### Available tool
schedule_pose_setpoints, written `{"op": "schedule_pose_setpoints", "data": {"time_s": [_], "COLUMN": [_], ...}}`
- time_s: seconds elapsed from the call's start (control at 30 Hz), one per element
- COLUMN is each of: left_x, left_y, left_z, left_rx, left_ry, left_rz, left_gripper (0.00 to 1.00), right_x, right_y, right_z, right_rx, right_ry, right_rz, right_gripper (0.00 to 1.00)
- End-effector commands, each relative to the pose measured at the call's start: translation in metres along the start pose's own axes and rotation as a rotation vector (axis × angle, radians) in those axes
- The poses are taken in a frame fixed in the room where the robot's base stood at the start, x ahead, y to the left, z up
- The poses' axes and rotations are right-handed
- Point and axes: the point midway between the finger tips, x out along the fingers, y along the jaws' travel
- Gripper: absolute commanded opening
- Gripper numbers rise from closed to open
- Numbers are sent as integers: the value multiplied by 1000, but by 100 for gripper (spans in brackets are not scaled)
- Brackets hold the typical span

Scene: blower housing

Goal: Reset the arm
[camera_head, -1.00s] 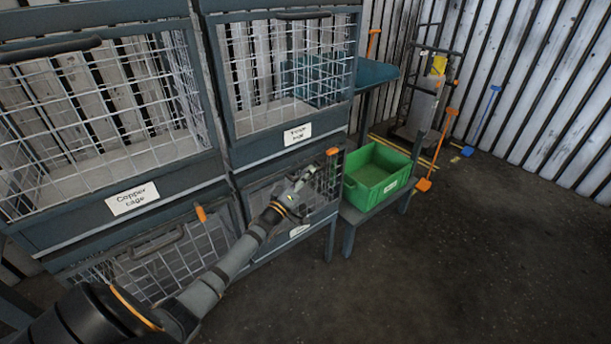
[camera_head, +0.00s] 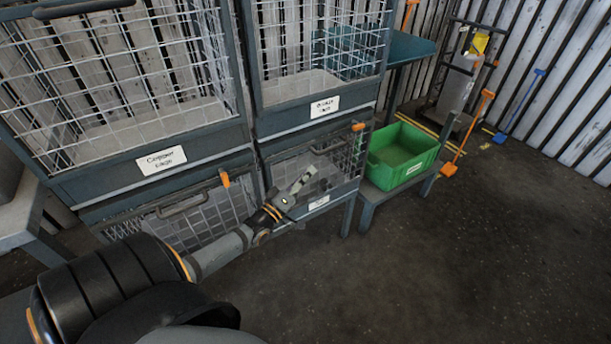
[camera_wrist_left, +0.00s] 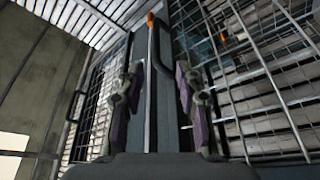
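My left arm comes in from the left in the head view, and its gripper (camera_head: 305,178) is in front of the lower right mesh cage (camera_head: 318,165). In the left wrist view the two fingers (camera_wrist_left: 160,110) stand well apart with a grey cage post behind the gap, and nothing is held between them. I cannot tell how far the fingertips are from the mesh. My right gripper is in neither view.
Orange latches (camera_head: 224,179) stick out from the lower cages. A green bin (camera_head: 400,168) stands on a low stand at the right. Open floor (camera_head: 460,260) lies front right.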

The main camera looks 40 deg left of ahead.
Motion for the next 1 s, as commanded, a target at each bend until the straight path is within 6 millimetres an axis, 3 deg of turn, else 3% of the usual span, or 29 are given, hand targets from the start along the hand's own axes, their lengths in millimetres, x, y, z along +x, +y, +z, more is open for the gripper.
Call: {"op": "schedule_pose_setpoints", "data": {"time_s": [0.37,0.47,0.53,0.67,0.8,0.9,1.0], "left_x": [0,-10,-27,-85,-170,-238,-300], "left_y": [-2,-26,-59,-136,-198,-226,-238], "left_z": [2,16,39,101,171,217,254], "left_rx": [4,53,126,305,472,565,631], "left_ry": [-3,-36,-95,-290,-564,-782,-984], "left_rz": [-6,-76,-176,-410,-617,-722,-784], "left_gripper": [36,36,36,36,36,36,36], "right_x": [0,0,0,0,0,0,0], "right_y": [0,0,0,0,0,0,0], "right_z": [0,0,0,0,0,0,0], "right_rx": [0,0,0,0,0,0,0], "right_ry": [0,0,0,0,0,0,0], "right_rz": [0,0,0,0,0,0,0], "right_gripper": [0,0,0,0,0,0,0]}}
